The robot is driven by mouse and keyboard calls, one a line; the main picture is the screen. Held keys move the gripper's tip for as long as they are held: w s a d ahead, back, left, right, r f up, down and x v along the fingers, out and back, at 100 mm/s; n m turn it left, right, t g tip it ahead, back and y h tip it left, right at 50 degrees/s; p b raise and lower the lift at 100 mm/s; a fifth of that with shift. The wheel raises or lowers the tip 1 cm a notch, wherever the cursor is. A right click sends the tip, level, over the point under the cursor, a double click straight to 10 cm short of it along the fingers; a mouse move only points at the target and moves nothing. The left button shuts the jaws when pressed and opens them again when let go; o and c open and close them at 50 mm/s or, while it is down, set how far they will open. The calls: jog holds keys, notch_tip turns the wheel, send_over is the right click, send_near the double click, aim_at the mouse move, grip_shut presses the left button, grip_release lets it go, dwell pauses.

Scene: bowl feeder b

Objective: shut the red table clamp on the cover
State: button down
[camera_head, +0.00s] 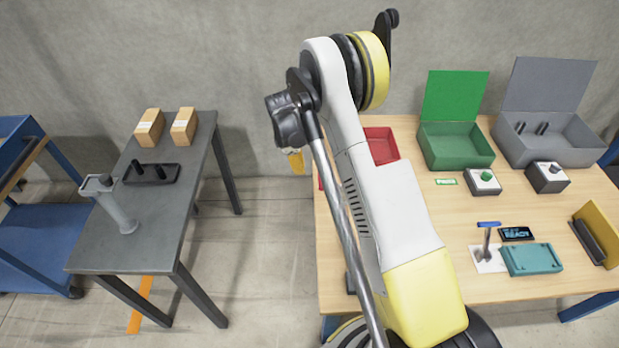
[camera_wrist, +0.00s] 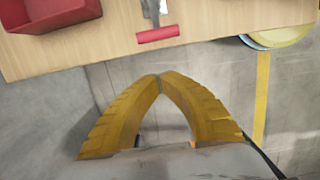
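The red table clamp shows in the wrist view as a red handle (camera_wrist: 158,34) on a grey metal arm, near the edge of the wooden table (camera_wrist: 95,35). Its base and any cover under it are outside that view. In the head view my arm hides most of that part of the table; a red sliver (camera_head: 320,180) shows at its left edge, and I cannot tell if it is the handle. My gripper (camera_wrist: 160,76) has its yellow fingertips together with nothing between them. It is apart from the handle, over the floor beside the table.
A red bin (camera_head: 380,146) stands on the table and also shows in the wrist view (camera_wrist: 50,14). A blue-handled clamp (camera_head: 488,226) stands by a teal box (camera_head: 532,260). Green (camera_head: 455,147) and grey (camera_head: 550,140) open boxes stand behind. Floor is clear towards the dark table (camera_head: 165,215).

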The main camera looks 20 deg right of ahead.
notch_tip(320, 180, down, 10)
jog(key=d+b, duration=0.2)
jog(key=b, duration=0.2)
jog(key=shift+s+d+r+b, duration=0.35)
jog(key=shift+s+d+r, duration=0.15)
jog(key=shift+r, duration=0.35)
jog(key=shift+s+d+r+b, duration=0.35)
jog(key=shift+d+r, duration=0.2)
jog(key=shift+r, duration=0.25)
jog(key=shift+w+r, duration=0.1)
jog(key=shift+w, duration=0.05)
